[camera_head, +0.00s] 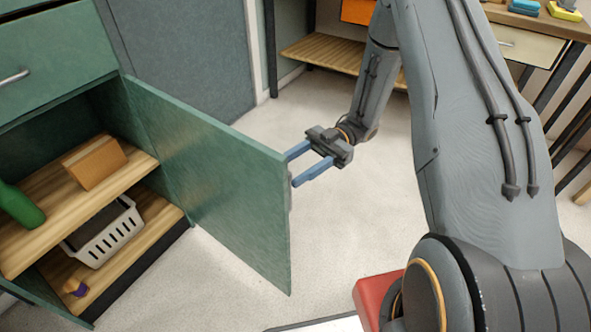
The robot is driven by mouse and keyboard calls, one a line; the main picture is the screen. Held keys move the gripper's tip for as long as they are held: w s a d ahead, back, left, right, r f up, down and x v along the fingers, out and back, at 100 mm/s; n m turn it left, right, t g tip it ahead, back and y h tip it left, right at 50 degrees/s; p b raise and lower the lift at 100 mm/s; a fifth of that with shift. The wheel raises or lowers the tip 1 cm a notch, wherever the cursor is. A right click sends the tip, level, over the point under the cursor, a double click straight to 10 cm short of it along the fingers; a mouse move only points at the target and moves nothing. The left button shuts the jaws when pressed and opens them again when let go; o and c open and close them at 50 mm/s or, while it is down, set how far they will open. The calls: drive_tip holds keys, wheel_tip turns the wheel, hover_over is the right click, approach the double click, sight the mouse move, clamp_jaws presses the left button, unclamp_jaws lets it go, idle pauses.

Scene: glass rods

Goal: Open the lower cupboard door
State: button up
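The green lower cupboard door (210,180) stands swung wide open, with its inner face toward the camera. Its hinge side is at the left, by the cupboard frame. A small grey piece, perhaps the end of its handle, shows at the door's free edge; the outer face is hidden. My gripper (293,169) is at that free edge, on the outer side. Its two blue fingers are spread apart with floor showing between them. The fingertips are at or just behind the edge; whether they touch the door I cannot tell.
Inside the cupboard, a wooden shelf (30,238) bears a brown box (94,162) and a green bottle (18,206). A closed drawer (50,55) is above. Clear floor (235,290) lies before the door.

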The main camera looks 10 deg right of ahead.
drive_tip(key=shift+w+d, duration=0.1)
drive_tip(key=shift+w, duration=0.1)
drive_tip(key=shift+c, duration=0.2)
drive_tip(key=v, duration=0.7)
drive_tip(key=shift+d, duration=0.4)
drive_tip(key=shift+b, duration=0.3)
drive_tip(key=shift+w+d+b, duration=0.2)
drive_tip(key=shift+w+b, duration=1.6)
drive_tip(key=shift+w, duration=1.3)
drive_tip(key=o, duration=0.5)
drive_tip(key=shift+w+b, duration=0.7)
drive_tip(key=shift+w, duration=0.4)
drive_tip(key=shift+o, duration=1.1)
drive_tip(key=shift+w, duration=0.35)
drive_tip(key=shift+c, duration=0.2)
